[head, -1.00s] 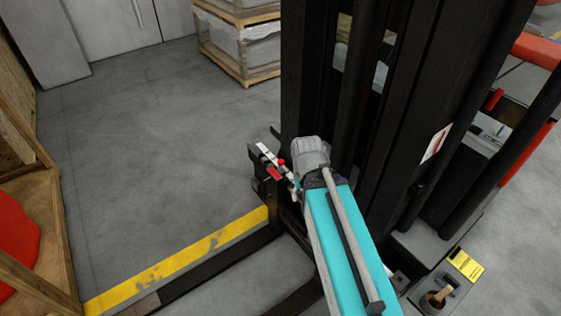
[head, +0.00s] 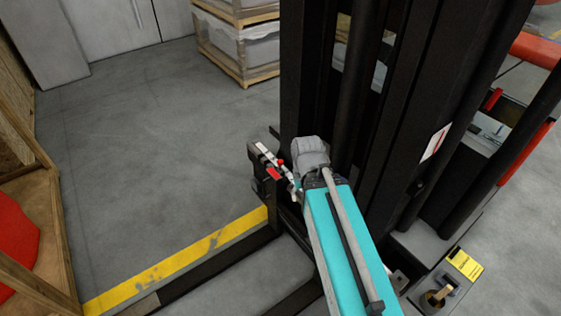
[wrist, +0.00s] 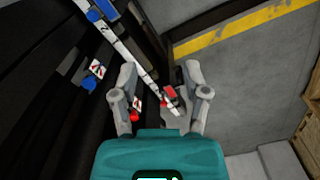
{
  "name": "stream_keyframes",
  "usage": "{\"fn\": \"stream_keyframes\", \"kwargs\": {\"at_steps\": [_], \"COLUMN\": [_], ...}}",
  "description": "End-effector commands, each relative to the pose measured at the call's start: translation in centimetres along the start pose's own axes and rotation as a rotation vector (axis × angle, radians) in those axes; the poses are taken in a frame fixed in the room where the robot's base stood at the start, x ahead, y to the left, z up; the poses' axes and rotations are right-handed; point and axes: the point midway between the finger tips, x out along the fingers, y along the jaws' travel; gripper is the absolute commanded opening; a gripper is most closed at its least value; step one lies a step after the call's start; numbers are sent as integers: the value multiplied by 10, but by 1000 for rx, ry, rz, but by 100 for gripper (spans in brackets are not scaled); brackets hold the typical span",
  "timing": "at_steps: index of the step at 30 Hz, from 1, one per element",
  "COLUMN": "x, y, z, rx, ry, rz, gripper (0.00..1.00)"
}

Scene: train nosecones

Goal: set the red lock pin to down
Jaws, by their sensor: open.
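A round red knob (wrist: 134,117), which I take to be the red lock pin, shows beside a small white plate with red marks in the wrist view. It also shows as a red dot (head: 280,161) in the head view. A red block (wrist: 169,93) sits on a white bar with dark marks (wrist: 150,72). My gripper (wrist: 160,68) is open and empty, with its fingers either side of the red block and the knob near the left finger's base. I cannot tell whether the fingers touch anything, or whether the pin is up or down.
A blue knob (wrist: 89,84) with a similar plate is further left. A black mast (head: 390,120) stands close to my arm. A yellow-striped edge (head: 180,262) runs along the floor. A wooden crate (head: 235,45) stands at the back; the grey floor between is clear.

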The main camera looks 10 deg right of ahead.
Motion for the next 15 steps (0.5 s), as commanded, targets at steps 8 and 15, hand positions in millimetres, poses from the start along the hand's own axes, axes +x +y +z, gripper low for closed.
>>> {"fn": "stream_keyframes", "kwargs": {"at_steps": [8, 15], "x": [12, 41], "y": [0, 0], "z": [-32, -114], "rx": [19, 75], "ry": [0, 0], "rz": [0, 0], "gripper": [82, 82]}}
